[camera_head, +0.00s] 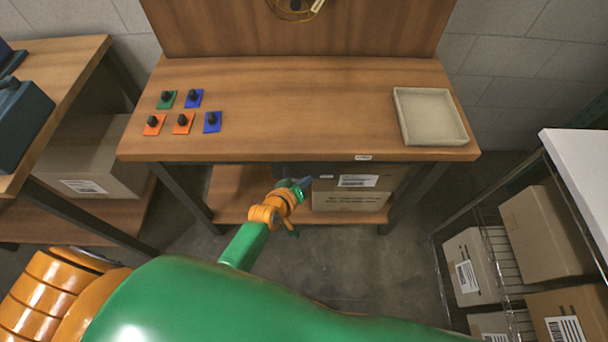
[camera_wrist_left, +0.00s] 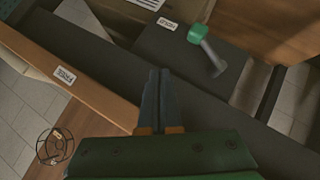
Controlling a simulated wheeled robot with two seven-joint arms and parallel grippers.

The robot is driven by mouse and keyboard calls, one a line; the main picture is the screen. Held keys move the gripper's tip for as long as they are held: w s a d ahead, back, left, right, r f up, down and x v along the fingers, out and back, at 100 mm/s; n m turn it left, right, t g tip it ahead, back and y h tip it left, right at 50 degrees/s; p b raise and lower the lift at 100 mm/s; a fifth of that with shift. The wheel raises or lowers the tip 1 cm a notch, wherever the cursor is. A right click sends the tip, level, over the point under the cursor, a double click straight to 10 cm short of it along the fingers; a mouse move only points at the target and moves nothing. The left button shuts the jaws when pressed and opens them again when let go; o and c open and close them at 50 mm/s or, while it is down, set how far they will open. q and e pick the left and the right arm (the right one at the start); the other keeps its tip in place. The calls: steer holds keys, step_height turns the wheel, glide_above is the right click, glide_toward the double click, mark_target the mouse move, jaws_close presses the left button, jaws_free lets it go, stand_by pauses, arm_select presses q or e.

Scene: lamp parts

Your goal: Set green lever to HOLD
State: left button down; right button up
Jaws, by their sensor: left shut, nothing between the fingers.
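The green lever (camera_wrist_left: 200,38) shows in the left wrist view, with a green knob-like end and a grey shaft. It sits on a dark box-like panel (camera_wrist_left: 158,42) under the wooden table edge. A small white label (camera_wrist_left: 168,23) is near it, its text upside down and hard to read. My left gripper (camera_wrist_left: 161,72) is shut and empty, with the lever apart from it, to the right and above its tips in that view. In the head view the left gripper (camera_head: 304,183) is below the table's front edge, and I cannot make out the lever there. My right gripper is in neither view.
The wooden table (camera_head: 290,110) bears several coloured plates with black knobs at left and a beige tray (camera_head: 432,139) at right. A cardboard box (camera_head: 350,200) is on the shelf below. A wire rack (camera_head: 490,250) with boxes stands right. Table legs flank the arm.

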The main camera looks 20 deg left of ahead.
arm_select(q)
steer(key=shift+s+d+r+p, duration=0.2)
steer(key=shift+s+r+p, duration=0.05)
steer(key=shift+s+r, duration=0.4)
steer(key=shift+s+d+r+p, duration=0.2)
steer(key=shift+s+r+p, duration=0.05)
steer(key=shift+s+r, duration=0.35)
